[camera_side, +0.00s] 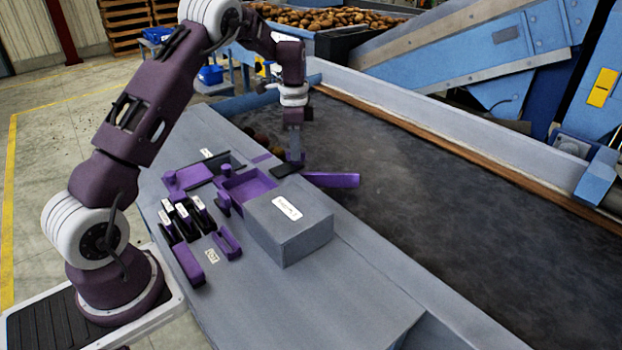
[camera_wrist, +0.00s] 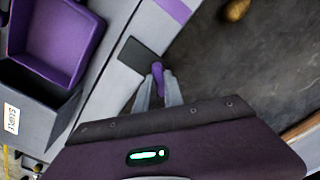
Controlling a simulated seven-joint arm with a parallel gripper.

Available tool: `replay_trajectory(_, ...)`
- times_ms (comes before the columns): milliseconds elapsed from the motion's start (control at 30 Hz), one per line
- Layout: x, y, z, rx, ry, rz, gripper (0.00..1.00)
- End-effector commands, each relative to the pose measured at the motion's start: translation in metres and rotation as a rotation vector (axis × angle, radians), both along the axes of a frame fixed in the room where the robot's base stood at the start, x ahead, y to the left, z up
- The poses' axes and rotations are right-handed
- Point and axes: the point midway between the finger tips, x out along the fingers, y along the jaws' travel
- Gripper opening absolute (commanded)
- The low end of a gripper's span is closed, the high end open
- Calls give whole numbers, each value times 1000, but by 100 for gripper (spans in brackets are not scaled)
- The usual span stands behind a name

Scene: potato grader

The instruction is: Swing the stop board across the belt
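The stop board is a flat purple bar (camera_side: 332,180) at the belt's near edge. It juts from beside a black plate (camera_side: 287,170) out over the dark belt (camera_side: 420,215). In the wrist view a narrow purple piece (camera_wrist: 158,72), seemingly part of the board, stands between my fingers beside the black plate (camera_wrist: 136,53). My gripper (camera_side: 294,158) is low over the plate and points down. In the wrist view my gripper (camera_wrist: 160,88) shows both fingers against the purple piece, with no clear gap. The rest of the board is hidden there behind my gripper body.
A grey box (camera_side: 290,225) with a label stands close by on the bench. Purple trays (camera_side: 247,187) and small holders (camera_side: 228,243) lie to its left. A potato (camera_wrist: 237,10) lies on the belt. A rail (camera_side: 440,140) bounds the belt's far side.

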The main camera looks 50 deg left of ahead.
Motion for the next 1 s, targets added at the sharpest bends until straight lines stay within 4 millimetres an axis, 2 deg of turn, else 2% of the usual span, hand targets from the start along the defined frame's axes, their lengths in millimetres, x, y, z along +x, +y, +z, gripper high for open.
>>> replay_trajectory(233, 0, 0, 1, 0, 0, 35, 0)
replay_trajectory(433, 0, 0, 1, 1, 1, 516, 0)
replay_trajectory(567, 0, 0, 1, -1, -1, 709, 0)
replay_trajectory(967, 0, 0, 1, -1, -1, 733, 0)
replay_trajectory(1000, 0, 0, 1, -1, -1, 733, 19)
